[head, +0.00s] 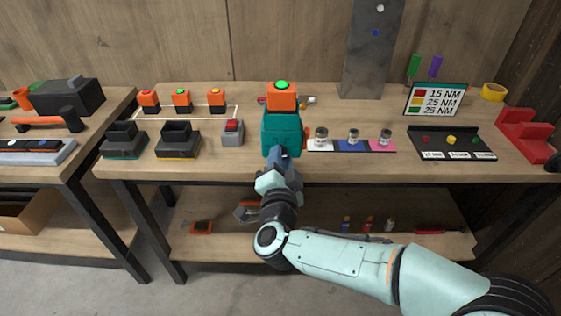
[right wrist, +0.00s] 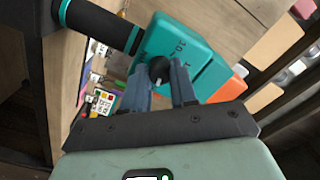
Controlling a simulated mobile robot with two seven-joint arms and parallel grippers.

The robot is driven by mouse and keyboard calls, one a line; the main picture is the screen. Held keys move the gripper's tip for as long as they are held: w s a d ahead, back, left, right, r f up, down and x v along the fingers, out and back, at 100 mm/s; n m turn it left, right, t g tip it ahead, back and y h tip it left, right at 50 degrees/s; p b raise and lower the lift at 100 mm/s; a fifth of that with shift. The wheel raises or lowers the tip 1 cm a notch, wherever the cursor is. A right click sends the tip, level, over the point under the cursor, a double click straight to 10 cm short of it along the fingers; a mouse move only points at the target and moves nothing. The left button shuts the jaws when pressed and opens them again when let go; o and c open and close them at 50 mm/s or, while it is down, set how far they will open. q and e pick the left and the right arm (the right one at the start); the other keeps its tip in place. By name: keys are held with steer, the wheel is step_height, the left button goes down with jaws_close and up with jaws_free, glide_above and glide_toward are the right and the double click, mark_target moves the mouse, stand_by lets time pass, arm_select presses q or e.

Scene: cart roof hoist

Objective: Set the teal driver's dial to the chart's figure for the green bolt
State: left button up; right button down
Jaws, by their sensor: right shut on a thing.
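The teal driver (head: 281,135) stands at the front middle of the bench, with an orange battery (head: 282,97) with a green top on it. The chart (head: 434,100) reads 15, 25 and 25 NM beside small colour swatches. My left gripper is not in view.
Right of the driver, a strip (head: 350,145) holds several small jars. A black bolt tray (head: 452,142) and a red stand (head: 524,135) are farther right. Left are a grey box with a red top (head: 232,132) and two chargers (head: 178,140). A metal post (head: 371,50) rises behind.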

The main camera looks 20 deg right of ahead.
steer(key=c, duration=0.9)
jaws_free()
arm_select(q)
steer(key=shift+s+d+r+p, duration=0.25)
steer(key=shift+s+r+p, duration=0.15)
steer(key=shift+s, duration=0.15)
arm_select(e)
steer(key=v, duration=1.3)
steer(key=shift+s, duration=0.2)
